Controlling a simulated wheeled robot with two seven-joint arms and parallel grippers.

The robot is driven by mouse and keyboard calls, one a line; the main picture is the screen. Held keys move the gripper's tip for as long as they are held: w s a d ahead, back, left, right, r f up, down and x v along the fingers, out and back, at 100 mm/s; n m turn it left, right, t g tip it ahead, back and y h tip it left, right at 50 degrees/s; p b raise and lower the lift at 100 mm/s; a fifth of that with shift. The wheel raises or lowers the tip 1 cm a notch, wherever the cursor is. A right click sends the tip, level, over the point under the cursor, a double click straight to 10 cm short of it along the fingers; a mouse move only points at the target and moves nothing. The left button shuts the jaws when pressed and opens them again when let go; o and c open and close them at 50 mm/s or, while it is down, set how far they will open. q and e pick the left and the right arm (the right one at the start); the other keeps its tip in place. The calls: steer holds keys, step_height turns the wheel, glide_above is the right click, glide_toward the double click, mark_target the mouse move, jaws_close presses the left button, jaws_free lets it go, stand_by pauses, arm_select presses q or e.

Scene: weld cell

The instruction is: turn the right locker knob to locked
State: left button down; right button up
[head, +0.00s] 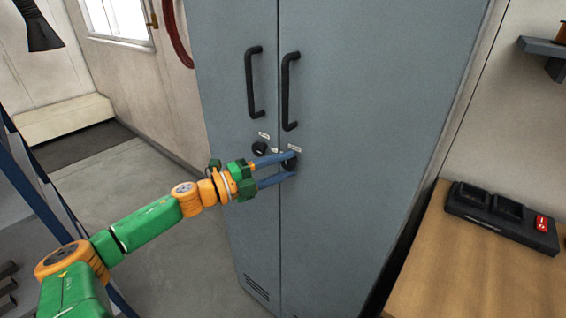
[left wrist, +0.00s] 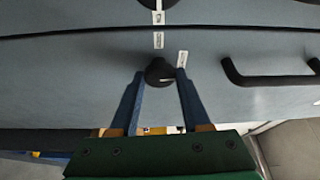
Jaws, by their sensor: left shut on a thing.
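The right locker knob (head: 290,163) is a small black round knob on the right door of the grey locker (head: 350,110), below its handle. My left gripper (head: 292,166) reaches in from the left and its two blue fingers are shut on this knob, one on each side. In the left wrist view the knob (left wrist: 159,72) sits between the fingertips of my left gripper (left wrist: 160,76). A small white label (left wrist: 183,59) is beside it. The fingers partly cover the knob, and I cannot read which way it points. My right gripper is not in view.
The left door has its own black knob (head: 259,149), close by on the left. Two black handles, left (head: 254,82) and right (head: 289,92), stand out above the knobs. A wooden bench (head: 480,270) with a black charger-like box (head: 500,216) is at the right.

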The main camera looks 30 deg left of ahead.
arm_select(q)
steer(key=shift+m, duration=0.5)
steer(key=shift+c, duration=1.9)
jaws_free()
steer(key=shift+s+a+f+g, duration=0.15)
steer(key=shift+s+a+g, duration=0.15)
steer(key=shift+s, duration=0.2)
steer(key=p+v, duration=0.1)
steer(key=v, duration=0.5)
steer(key=shift+p, duration=0.4)
steer(key=shift+d, duration=0.1)
